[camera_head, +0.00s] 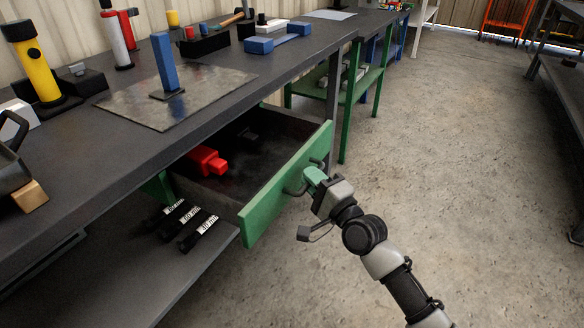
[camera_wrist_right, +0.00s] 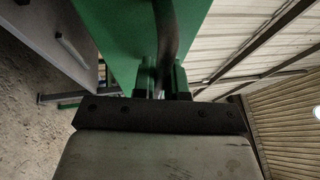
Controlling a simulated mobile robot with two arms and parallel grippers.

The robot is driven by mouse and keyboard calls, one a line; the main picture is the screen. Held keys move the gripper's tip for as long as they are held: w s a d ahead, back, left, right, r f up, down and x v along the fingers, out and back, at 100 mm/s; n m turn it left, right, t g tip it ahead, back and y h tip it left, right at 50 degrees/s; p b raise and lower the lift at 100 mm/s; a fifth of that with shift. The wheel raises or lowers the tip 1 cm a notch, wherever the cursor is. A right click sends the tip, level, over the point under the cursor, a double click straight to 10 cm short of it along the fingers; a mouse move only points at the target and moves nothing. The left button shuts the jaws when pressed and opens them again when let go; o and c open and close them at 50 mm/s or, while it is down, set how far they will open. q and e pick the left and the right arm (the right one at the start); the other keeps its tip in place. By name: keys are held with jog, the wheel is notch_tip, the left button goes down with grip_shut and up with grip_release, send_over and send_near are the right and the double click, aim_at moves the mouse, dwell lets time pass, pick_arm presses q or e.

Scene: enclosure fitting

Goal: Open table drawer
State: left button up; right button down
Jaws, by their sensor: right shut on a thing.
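The table drawer (camera_head: 262,205) has a green front and stands pulled out from under the dark workbench (camera_head: 110,160). Inside it lie a red object (camera_head: 207,160) and a dark object near the back. My right gripper (camera_head: 314,176) is at the drawer front, shut on the drawer's handle (camera_head: 297,190). In the right wrist view the dark curved handle (camera_wrist_right: 166,40) passes between the gripper's fingers (camera_wrist_right: 162,82), with the green drawer front (camera_wrist_right: 120,40) behind it. My left gripper is not in view.
The bench top holds a metal plate with a blue post (camera_head: 166,65), a yellow cylinder (camera_head: 33,62) and other parts. Several dark labelled items (camera_head: 185,225) lie on the lower shelf (camera_head: 165,275). The concrete floor (camera_head: 440,160) to the right is clear.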

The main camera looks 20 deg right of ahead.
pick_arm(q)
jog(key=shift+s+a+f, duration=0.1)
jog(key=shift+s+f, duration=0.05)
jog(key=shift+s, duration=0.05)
pick_arm(e)
jog(key=shift+s+d, duration=1.3)
jog(key=c, duration=1.2)
grip_release()
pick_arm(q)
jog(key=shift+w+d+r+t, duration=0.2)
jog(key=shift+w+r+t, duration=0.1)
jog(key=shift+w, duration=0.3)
pick_arm(e)
jog(key=v, duration=1.1)
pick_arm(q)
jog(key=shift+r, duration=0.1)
pick_arm(e)
jog(key=shift+w+a+f, duration=0.1)
